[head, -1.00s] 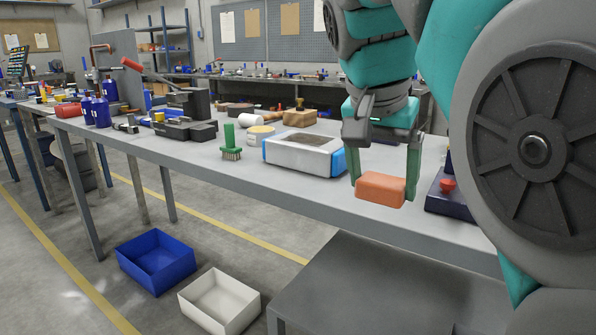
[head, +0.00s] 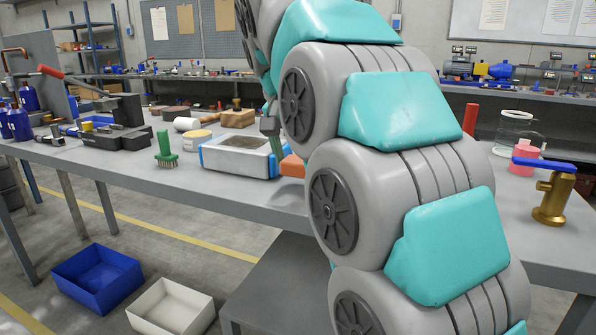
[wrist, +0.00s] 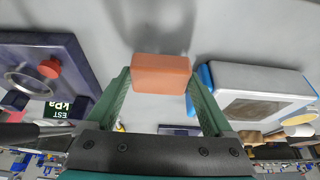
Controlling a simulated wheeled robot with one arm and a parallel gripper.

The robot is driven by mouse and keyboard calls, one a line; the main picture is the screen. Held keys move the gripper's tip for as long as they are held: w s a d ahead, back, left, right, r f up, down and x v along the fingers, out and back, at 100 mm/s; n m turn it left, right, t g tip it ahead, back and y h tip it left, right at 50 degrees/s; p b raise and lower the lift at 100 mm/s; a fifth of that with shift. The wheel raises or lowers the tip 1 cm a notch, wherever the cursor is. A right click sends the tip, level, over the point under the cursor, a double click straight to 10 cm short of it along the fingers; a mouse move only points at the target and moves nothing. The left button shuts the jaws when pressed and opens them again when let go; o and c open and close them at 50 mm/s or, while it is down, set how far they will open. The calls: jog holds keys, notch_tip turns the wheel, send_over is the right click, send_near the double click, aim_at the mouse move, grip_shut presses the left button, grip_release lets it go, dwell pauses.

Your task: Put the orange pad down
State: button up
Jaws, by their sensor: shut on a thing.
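The orange pad (wrist: 161,74) is a small orange block between the green fingers of my gripper (wrist: 160,88) in the wrist view. My gripper is shut on it. The grey tabletop and a shadow lie behind the pad; I cannot tell whether the pad touches the table. In the head view only the left end of the orange pad (head: 291,166) shows, just right of the white and blue box. My arm hides the rest of the pad and most of my gripper there.
The white and blue box (head: 238,162) stands close beside the pad. A dark device with a red knob (wrist: 50,69) is on the other side. A green brush (head: 165,150) and a brass valve with a blue lever (head: 553,205) stand on the table. Two bins (head: 97,288) (head: 172,318) are on the floor.

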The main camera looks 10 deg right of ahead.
aim_at(297, 163)
jog(key=shift+f, duration=1.45)
jog(key=shift+f, duration=0.1)
jog(key=o, duration=0.9)
